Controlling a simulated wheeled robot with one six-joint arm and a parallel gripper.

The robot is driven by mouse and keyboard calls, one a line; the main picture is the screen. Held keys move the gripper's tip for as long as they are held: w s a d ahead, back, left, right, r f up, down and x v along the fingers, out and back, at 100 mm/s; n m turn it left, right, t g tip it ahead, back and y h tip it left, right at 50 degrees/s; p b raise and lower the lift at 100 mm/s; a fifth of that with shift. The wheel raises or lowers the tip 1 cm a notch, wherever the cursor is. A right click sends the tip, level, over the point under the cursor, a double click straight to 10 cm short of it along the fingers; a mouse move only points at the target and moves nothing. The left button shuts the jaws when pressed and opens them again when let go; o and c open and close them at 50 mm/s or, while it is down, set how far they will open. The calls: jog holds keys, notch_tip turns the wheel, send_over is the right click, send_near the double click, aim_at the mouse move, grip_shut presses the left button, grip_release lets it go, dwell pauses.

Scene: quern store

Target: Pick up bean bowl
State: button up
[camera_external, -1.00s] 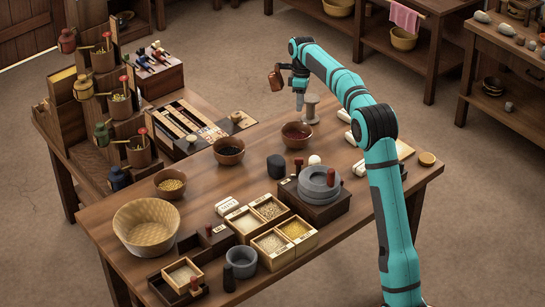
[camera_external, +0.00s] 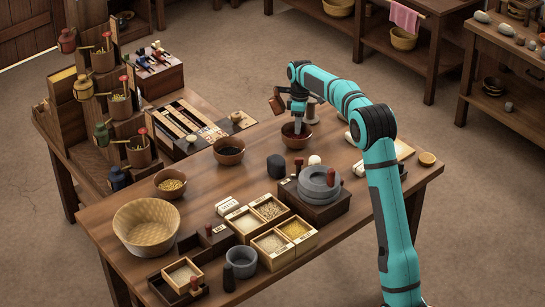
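Three brown bowls stand on the wooden table. The back bowl (camera_external: 289,138) has dark reddish contents that may be beans. The middle bowl (camera_external: 229,158) holds something dark, and the front bowl (camera_external: 165,190) holds yellow grain. Which one is the bean bowl is not certain from this view. My gripper (camera_external: 298,132) points straight down at the back bowl, with its tip at or inside the rim. The fingers are too small to tell whether they are open or touching the bowl.
A stone quern (camera_external: 319,181), a dark cylinder (camera_external: 276,167) and grain boxes (camera_external: 270,245) stand nearer the front. A wicker basket (camera_external: 146,228) is at the front left. Bare tabletop lies between the bowls.

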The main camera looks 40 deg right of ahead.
grip_shut()
jog(key=shift+r, duration=0.1)
notch_tip(320, 180, up, 10)
jog(key=shift+f, duration=0.1)
dwell(0.5)
